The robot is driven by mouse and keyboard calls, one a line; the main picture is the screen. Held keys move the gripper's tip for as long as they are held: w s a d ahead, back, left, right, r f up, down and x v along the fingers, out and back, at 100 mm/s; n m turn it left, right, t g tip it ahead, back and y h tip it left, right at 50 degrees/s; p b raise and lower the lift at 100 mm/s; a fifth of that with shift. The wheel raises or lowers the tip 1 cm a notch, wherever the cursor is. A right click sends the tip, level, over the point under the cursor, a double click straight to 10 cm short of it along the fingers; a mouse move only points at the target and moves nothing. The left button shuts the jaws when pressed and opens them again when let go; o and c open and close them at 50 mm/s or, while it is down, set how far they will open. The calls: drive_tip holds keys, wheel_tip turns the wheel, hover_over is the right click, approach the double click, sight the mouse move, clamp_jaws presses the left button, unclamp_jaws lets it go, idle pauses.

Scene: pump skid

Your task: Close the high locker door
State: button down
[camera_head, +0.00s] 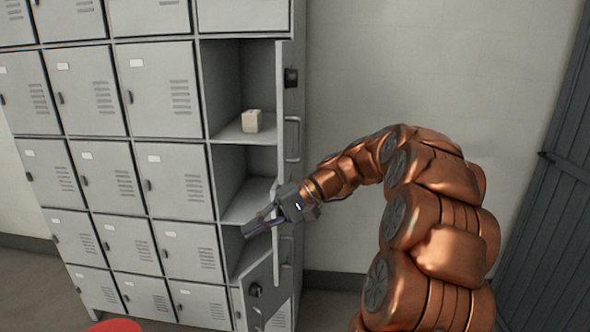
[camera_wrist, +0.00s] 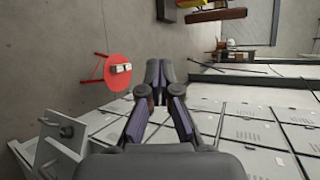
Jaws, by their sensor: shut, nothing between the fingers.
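The high locker door (camera_head: 292,105) stands open in the head view, swung out at the right side of the locker bank and seen nearly edge-on. It carries a dark lock and a pull handle (camera_head: 292,138). Its open compartment (camera_head: 222,85) holds a small beige box (camera_head: 252,121). My gripper (camera_head: 258,228) is lower down, in front of the open lower compartments and below the high door's handle. It is shut and empty, its fingers pointing left. In the wrist view the gripper (camera_wrist: 159,72) also shows with its fingertips together. The high door is not clearly seen in the wrist view.
A lower locker door (camera_head: 258,292) is ajar at the bottom of the right column. Other locker doors (camera_head: 160,88) to the left are shut. A red round stool (camera_head: 115,326) stands in front; its red seat shows in the wrist view (camera_wrist: 115,83). Bare wall lies right of the lockers.

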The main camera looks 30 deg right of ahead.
drive_tip(key=d+r+m+t+y+p, duration=0.2)
drive_tip(key=d+t, duration=0.7)
drive_tip(key=d, duration=1.9)
drive_tip(key=shift+g+h, duration=0.4)
drive_tip(key=w+a+r+b, duration=0.1)
drive_tip(key=a+b, duration=0.1)
drive_tip(key=b, duration=0.3)
drive_tip(key=w+a+r+b, duration=0.1)
drive_tip(key=w+b, duration=0.1)
drive_tip(key=b, duration=0.2)
drive_tip(key=shift+w+a+r+b, duration=0.15)
drive_tip(key=shift+a+r+b, duration=0.15)
drive_tip(key=shift+a+b, duration=0.1)
